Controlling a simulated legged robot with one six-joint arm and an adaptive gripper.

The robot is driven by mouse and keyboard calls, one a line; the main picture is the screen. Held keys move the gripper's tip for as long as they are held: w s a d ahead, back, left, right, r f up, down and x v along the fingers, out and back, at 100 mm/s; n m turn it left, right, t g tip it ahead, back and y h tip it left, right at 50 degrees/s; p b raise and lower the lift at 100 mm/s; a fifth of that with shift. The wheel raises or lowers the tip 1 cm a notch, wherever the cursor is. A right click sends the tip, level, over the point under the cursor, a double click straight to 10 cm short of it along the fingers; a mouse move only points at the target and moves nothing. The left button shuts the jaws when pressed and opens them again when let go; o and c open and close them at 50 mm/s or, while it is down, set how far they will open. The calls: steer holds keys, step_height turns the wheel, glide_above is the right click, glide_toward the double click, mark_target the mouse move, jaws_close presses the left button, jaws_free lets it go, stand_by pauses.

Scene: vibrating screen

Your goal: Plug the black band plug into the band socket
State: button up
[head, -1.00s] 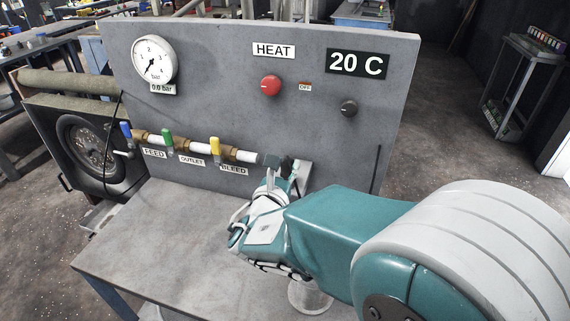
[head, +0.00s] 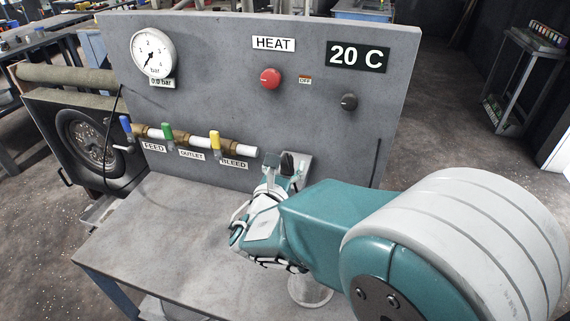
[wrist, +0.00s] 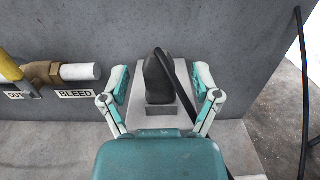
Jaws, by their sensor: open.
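The black band plug (wrist: 156,80) stands upright on a small grey block in the wrist view, with a black cable running from its top down to the right. My gripper (wrist: 161,88) is open, one finger on each side of the plug, with a visible gap on both sides. In the head view, the plug (head: 287,163) shows just past my gripper (head: 279,176), at the foot of the grey panel. My arm and gripper hide part of the block there. I cannot make out the band socket in either view.
The upright grey panel (head: 220,70) stands close behind the plug. A pipe with blue, green and yellow valves ends in a white stub (wrist: 80,72) to the plug's left. The bench top (head: 165,225) is clear at left. A dark cable (wrist: 302,90) hangs at right.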

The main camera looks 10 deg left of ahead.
steer(key=shift+s, duration=0.1)
steer(key=s+a, duration=0.1)
steer(key=s, duration=1)
steer(key=shift+s+a+f, duration=0.3)
steer(key=shift+a, duration=0.1)
steer(key=d+m+g+h, duration=0.1)
steer(key=d+m+h, duration=0.1)
steer(key=d, duration=0.2)
steer(key=d+m+g+h, duration=0.1)
steer(key=d+m+g, duration=0.1)
steer(key=d+m, duration=0.1)
steer(key=w+d+m+g+h, duration=0.1)
steer(key=d+m+g+h, duration=0.1)
steer(key=d, duration=0.3)
steer(key=shift+d+r+m+h, duration=0.15)
steer(key=shift+d+m+h, duration=0.2)
steer(key=shift+m, duration=0.35)
steer(key=s+d+f+m+g, duration=0.1)
steer(key=s+d+m+g, duration=0.4)
steer(key=d+m, duration=0.4)
steer(key=s+d+r+m+g+y, duration=0.2)
steer(key=s+m+y, duration=0.5)
steer(key=m, duration=1)
steer(key=shift+s+d+g+y, duration=0.3)
steer(key=shift+s+d+y, duration=0.05)
steer(key=shift+d+y, duration=0.35)
